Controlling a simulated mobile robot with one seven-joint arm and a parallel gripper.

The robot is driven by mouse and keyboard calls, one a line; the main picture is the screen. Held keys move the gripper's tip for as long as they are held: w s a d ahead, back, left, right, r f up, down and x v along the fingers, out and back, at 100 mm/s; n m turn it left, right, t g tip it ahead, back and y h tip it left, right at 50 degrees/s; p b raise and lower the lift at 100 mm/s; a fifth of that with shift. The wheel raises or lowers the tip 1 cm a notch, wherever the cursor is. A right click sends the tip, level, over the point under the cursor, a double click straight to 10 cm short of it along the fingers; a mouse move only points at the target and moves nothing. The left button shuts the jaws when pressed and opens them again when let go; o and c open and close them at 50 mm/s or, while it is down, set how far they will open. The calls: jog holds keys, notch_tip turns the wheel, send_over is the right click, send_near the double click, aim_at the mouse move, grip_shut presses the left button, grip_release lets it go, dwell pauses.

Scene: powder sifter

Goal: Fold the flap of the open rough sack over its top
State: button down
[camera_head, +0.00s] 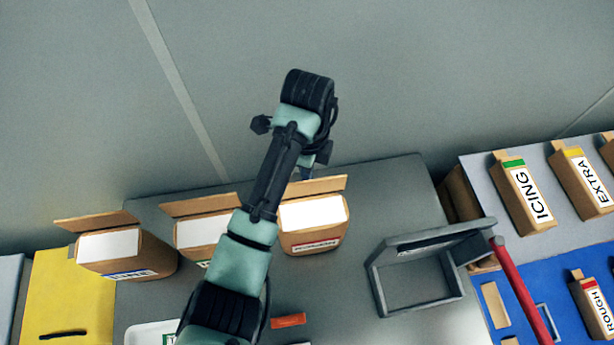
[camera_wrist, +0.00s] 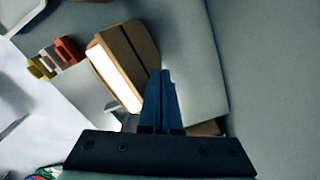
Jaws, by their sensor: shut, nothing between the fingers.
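The rough sack (camera_head: 313,232) is the rightmost of three open tan sacks in the head view, with a red label on its front. Its top is open and white inside. Its tan flap (camera_head: 318,186) stands up at the back edge. My gripper (camera_head: 307,172) is just behind and above this flap, largely hidden by my wrist. In the wrist view my gripper's blue fingers (camera_wrist: 162,88) are closed together and empty. Beside them, to the left, is an open sack with a white mouth (camera_wrist: 113,75) and a tan flap; whether the fingers touch it is unclear.
Two other open sacks, one blue-labelled (camera_head: 130,258) and one in the middle (camera_head: 195,234), stand to the left. A grey frame (camera_head: 420,304) and a red bar (camera_head: 521,290) are on the right. The wall rises behind the table.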

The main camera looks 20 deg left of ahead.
aim_at(312, 208)
jog(key=shift+s+d+p, duration=0.65)
jog(key=shift+s+p, duration=0.1)
jog(key=shift+s, duration=0.25)
jog(key=shift+s+d+p, duration=0.7)
jog(key=shift+s, duration=0.25)
jog(key=shift+s+d+p, duration=0.65)
jog(key=shift+s+p, duration=0.1)
jog(key=shift+s, duration=0.25)
jog(key=shift+w+a+r+p, duration=0.3)
jog(key=shift+w+r+p, duration=0.15)
jog(key=shift+r+p, duration=0.25)
jog(key=shift+w+a+r+p, duration=0.35)
jog(key=shift+r+p, duration=0.2)
jog(key=shift+r, duration=0.25)
jog(key=shift+f, duration=0.1)
jog(key=shift+f+b, duration=1.65)
jog(key=shift+f, duration=0.75)
notch_tip(312, 208, up, 9)
jog(key=p, duration=0.9)
jog(key=shift+w+r, duration=0.1)
